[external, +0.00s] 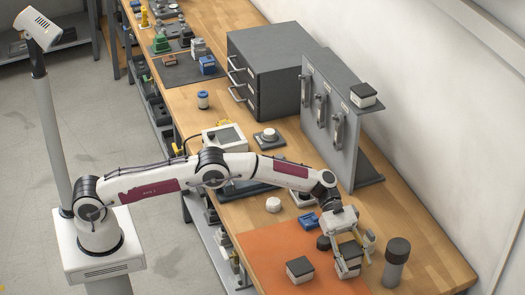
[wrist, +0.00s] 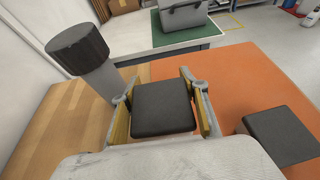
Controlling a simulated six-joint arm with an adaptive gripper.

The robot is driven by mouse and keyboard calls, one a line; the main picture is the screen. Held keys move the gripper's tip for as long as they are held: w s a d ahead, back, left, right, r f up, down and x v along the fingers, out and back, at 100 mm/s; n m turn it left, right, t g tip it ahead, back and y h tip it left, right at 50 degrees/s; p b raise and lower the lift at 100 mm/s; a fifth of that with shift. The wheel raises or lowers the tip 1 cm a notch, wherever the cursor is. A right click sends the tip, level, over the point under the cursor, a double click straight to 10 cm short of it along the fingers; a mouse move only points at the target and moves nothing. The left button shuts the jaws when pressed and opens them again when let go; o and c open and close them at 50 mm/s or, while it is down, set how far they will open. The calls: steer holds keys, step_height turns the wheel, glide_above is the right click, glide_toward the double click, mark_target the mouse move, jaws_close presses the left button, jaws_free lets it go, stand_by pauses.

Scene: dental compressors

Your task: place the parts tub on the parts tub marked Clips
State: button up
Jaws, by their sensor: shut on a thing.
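My gripper (external: 352,248) is shut on a parts tub (external: 348,268), a small pale box with a dark grey lid, at the right part of the orange mat. The wrist view shows the tub's dark lid (wrist: 163,107) between the two yellow-padded fingers. I cannot tell whether it touches the mat. A second, similar tub (external: 300,269) stands on the mat to its left; it shows at the lower right of the wrist view (wrist: 280,136). No Clips label can be read on any tub.
A grey cylinder with a dark cap (external: 396,262) stands close to the right of my gripper. A blue object (external: 308,221) and a white round piece (external: 273,204) lie behind the mat. The orange mat (external: 262,250) has free room at left.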

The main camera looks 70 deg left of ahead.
steer(key=shift+f, duration=0.1)
steer(key=o, duration=1.2)
steer(key=shift+v, duration=6.05)
